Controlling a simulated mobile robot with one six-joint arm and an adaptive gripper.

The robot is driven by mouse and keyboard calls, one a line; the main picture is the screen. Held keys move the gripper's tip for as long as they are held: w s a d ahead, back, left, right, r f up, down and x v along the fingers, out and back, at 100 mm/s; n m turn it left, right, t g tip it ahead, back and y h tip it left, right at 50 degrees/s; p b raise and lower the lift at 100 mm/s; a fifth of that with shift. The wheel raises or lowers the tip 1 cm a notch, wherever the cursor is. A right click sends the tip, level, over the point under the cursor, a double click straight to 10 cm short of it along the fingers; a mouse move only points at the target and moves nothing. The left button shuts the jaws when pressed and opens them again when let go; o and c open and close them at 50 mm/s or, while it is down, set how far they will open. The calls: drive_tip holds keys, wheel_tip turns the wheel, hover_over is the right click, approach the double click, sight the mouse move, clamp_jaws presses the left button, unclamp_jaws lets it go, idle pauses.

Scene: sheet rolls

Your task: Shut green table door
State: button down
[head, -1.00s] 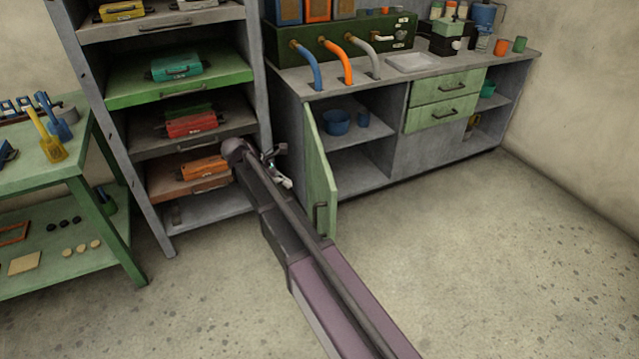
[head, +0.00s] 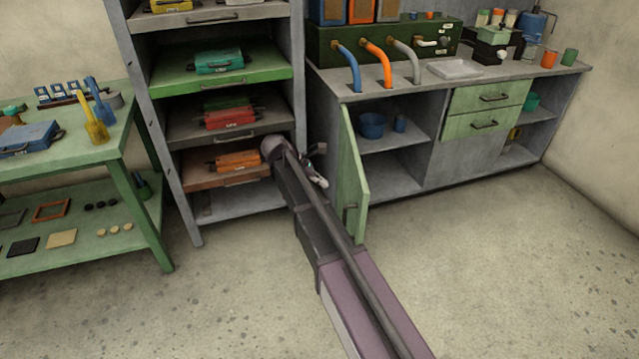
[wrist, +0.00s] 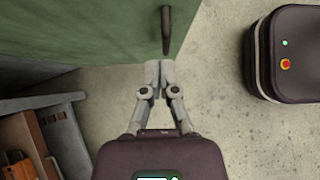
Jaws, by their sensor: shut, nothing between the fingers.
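The green table door (head: 351,180) stands swung open at the left end of the grey counter cabinet (head: 455,155), showing the compartment behind it. It has a dark handle near its free edge. My gripper (head: 320,165) is on the left, outer side of the door, between the door and the shelf rack. In the wrist view the door (wrist: 90,35) fills the upper left, with its dark handle (wrist: 166,30) just ahead of my gripper (wrist: 159,82). The fingers are together and empty, close to the door's edge; I cannot tell whether they touch it.
A grey rack (head: 180,160) with several drawers of coloured cases stands close to the left of my gripper. A green workbench (head: 60,180) stands farther left. Inside the open compartment sits a blue bowl (head: 372,126). The floor in front is clear.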

sight(358, 198)
drive_tip(key=shift+d+f+b, duration=0.75)
drive_tip(key=shift+d+f, duration=0.1)
drive_tip(key=shift+d, duration=0.65)
drive_tip(key=shift+d+f+b, duration=0.8)
drive_tip(key=shift+d+f, duration=0.1)
drive_tip(key=shift+d, duration=0.65)
drive_tip(key=shift+d+f+b, duration=0.75)
drive_tip(key=shift+d+f, duration=0.1)
drive_tip(key=shift+d, duration=0.65)
drive_tip(key=shift+d, duration=0.1)
